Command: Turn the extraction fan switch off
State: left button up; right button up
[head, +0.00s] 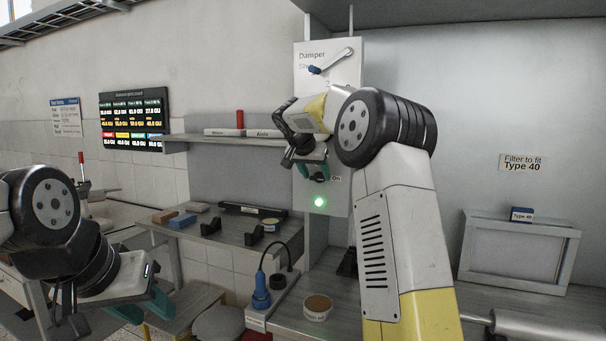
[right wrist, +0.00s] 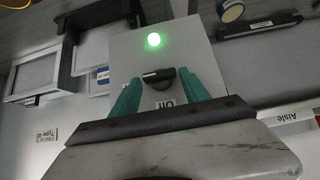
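In the right wrist view, which is upside down, the lamp (right wrist: 154,40) also glows green. An "On" label (head: 336,178) shows beside the knob in the head view, and an inverted "Off" label (right wrist: 166,104) in the wrist view. My right gripper (right wrist: 160,78) is open, its teal fingers on either side of the knob with gaps visible. Finger contact is not seen. My left gripper (head: 150,312) is open and empty at lower left.
A framed filter (head: 515,250) stands at right.

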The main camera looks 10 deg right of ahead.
aim_at(312, 179)
jog(key=c, duration=0.9)
jog(key=shift+a, duration=0.15)
jog(key=h, duration=0.1)
jog(key=n+g+h, duration=0.1)
jog(key=a+n+h, duration=0.1)
jog(key=shift+w+f+g, duration=0.15)
jog(key=shift+w+g, duration=0.15)
jog(key=h, duration=0.1)
jog(key=n+g+h, duration=0.1)
jog(key=n+h, duration=0.1)
jog(key=shift+w+a+f, duration=0.25)
jog(key=n+h, duration=0.1)
jog(key=n+g+h, duration=0.1)
jog(key=h, duration=0.1)
jog(key=shift+w+a+f+h, duration=0.1)
jog(key=shift+a+f+h, duration=0.05)
jog(key=shift+f+h, duration=0.2)
jog(key=shift+f+n+h, duration=0.25)
jog(key=shift+n+h, duration=0.5)
jog(key=shift+f+n+h, duration=0.2)
jog(key=shift+n+h, duration=0.5)
jog(key=shift+n, duration=0.05)
jog(key=o, duration=1.4)
